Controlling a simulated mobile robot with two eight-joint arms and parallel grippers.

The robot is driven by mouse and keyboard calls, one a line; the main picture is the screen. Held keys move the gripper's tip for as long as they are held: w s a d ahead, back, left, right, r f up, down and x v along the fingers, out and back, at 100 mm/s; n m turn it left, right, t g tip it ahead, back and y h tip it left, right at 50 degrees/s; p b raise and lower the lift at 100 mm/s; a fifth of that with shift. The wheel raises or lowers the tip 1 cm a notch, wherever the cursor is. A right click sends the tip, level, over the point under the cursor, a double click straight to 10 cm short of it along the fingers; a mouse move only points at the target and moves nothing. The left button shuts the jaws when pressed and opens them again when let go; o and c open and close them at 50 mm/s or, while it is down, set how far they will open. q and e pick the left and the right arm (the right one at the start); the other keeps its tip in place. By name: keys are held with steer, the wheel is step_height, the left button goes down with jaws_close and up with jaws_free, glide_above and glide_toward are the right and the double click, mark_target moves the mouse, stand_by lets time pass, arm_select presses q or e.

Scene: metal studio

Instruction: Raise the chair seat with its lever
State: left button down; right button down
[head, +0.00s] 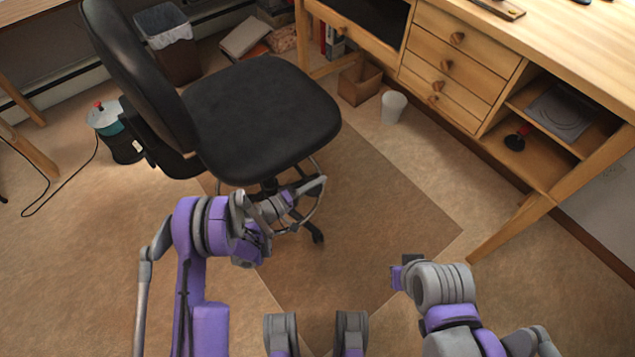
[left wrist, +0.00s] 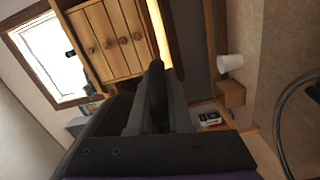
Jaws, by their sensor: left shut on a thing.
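The black office chair (head: 262,115) stands on the mat, its seat flat and its backrest to the left. My left gripper (head: 308,188) is just below the seat's front edge in the head view, shut on the chair lever. In the left wrist view the gripper's fingers (left wrist: 157,110) are close together, with the dark seat underside beside them. The lever itself is mostly hidden by the fingers. My right gripper (head: 408,266) is low at the right of the mat, away from the chair, and its jaws cannot be made out.
A wooden desk with drawers (head: 458,65) stands at the upper right. A white cup (head: 394,106) and a cardboard box (head: 360,82) are on the floor by it. A waste bin (head: 172,45) and a teal-and-black pot (head: 115,130) with a cord lie left. The mat (head: 390,220) is clear right of the chair.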

stand_by(0.3)
arm_select(q)
steer(key=shift+s+r+n, duration=0.1)
steer(key=shift+r+n, duration=0.8)
steer(key=shift+r, duration=0.75)
steer(key=c, duration=0.8)
jaws_free()
steer(key=shift+c, duration=0.2)
steer(key=v, duration=1)
steer(key=shift+s+a, duration=0.15)
steer(key=shift+a, duration=0.2)
steer(key=shift+f, duration=0.1)
